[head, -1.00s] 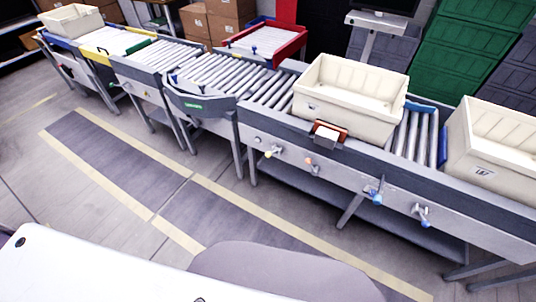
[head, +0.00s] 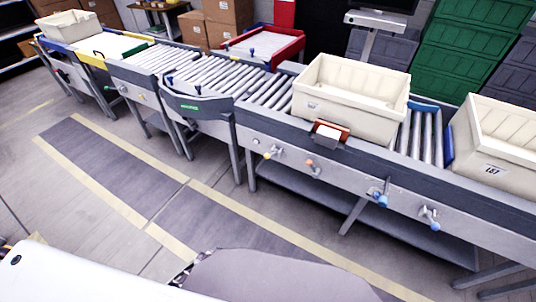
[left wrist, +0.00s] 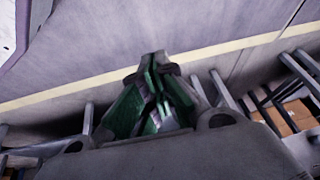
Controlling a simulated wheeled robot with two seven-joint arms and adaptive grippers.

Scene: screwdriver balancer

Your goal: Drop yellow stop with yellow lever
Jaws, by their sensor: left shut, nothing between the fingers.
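The yellow lever (head: 268,155) sticks out from the front rail of the roller conveyor in the head view, left of an orange-knobbed lever (head: 310,165). I cannot make out a yellow stop among the rollers; the large cream crate (head: 350,120) hides part of the bed above these levers. My left gripper (left wrist: 158,62) is in the left wrist view, with green-padded fingers closed together and empty over the floor. It is apart from the lever, and its distance from it cannot be told. My right gripper is in neither view.
Two blue-knobbed levers (head: 380,198) are farther right on the rail. A second cream crate (head: 491,171) stands at the right beside an upright blue stop (head: 447,147). The marked floor strip (head: 115,160) in front of the conveyor is clear.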

